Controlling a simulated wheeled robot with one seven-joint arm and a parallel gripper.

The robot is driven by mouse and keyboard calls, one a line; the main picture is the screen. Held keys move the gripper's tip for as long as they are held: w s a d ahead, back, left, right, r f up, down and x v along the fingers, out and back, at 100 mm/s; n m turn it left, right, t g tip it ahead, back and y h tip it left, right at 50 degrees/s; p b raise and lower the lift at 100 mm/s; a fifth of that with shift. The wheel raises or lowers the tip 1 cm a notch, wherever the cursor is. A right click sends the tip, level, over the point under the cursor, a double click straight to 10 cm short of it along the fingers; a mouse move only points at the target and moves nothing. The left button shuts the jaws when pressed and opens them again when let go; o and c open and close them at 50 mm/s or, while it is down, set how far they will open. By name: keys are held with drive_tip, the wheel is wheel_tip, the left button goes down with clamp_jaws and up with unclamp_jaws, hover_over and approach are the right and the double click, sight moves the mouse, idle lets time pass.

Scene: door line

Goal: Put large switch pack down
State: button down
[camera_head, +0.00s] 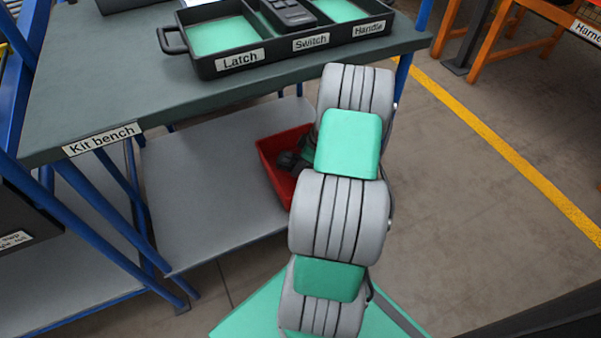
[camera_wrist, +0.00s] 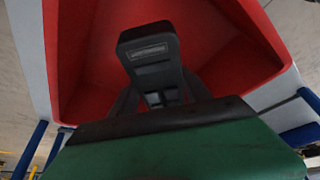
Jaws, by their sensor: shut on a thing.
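A black pack (camera_wrist: 148,45) with a pale strip near its top and recessed panels shows in the wrist view, and I take it for the large switch pack. My gripper (camera_wrist: 156,97) is shut on it, with dark fingers on either side of its lower part. The red bin (camera_wrist: 78,60) surrounds it in that view. In the head view, the red bin (camera_head: 271,165) stands on the lower shelf, and my gripper (camera_head: 291,160) is at its opening, partly hidden by my arm. The pack cannot be made out there. Whether it touches the bin floor cannot be told.
The kit bench (camera_head: 95,95) stands above the shelf. On it is a black tray (camera_head: 203,69) labelled Latch, Switch and Handle, with a dark device (camera_head: 287,13) in the Switch compartment. The grey lower shelf (camera_head: 205,205) is clear left of the bin. Blue posts (camera_head: 110,250) frame the bench.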

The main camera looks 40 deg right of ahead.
drive_tip(key=shift+w+d+f, duration=0.25)
drive_tip(key=shift+f, duration=0.25)
drive_tip(key=shift+w+d+f+b, duration=0.1)
drive_tip(key=shift+d+f+b, duration=0.05)
drive_tip(key=shift+f+b, duration=1.4)
drive_tip(key=shift+c, duration=2.4)
unclamp_jaws()
drive_tip(key=shift+f+p, duration=0.2)
drive_tip(key=shift+p, duration=0.15)
drive_tip(key=shift+r+p, duration=0.3)
drive_tip(key=shift+r, duration=0.1)
drive_tip(key=p+v, duration=0.4)
drive_tip(key=v, duration=0.7)
drive_tip(key=shift+p, duration=0.3)
drive_tip(key=shift+s+r, duration=0.25)
drive_tip(key=shift+r, duration=0.05)
